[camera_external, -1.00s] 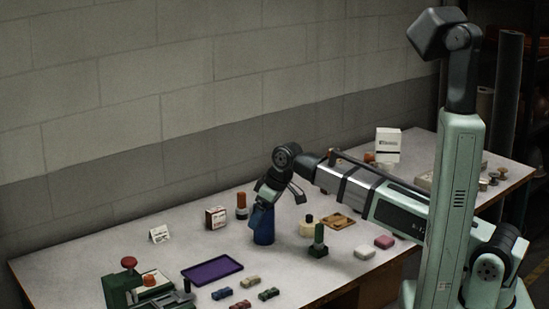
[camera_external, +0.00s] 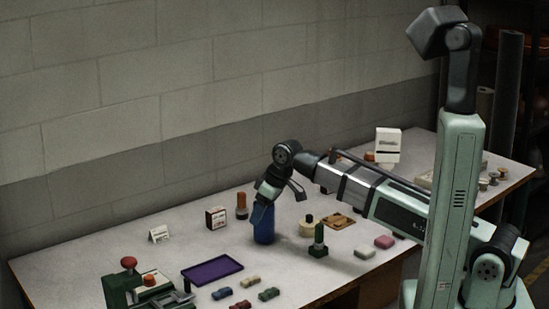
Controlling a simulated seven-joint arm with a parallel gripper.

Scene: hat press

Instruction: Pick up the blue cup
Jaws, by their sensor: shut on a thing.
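The blue cup (camera_external: 264,226) is upright on or just above the table, left of the middle of the table top; I cannot tell whether its base touches. My gripper (camera_external: 264,203) points down over it and is shut on its upper part. The fingers are small in this view and partly hidden against the cup.
A dark green stamp (camera_external: 318,241) stands right of the cup, near a pink block (camera_external: 384,242) and a white block (camera_external: 364,252). A small box (camera_external: 215,217) and an orange-topped piece (camera_external: 241,206) are behind left. A purple tray (camera_external: 212,270) and several toy cars (camera_external: 251,281) lie in front.

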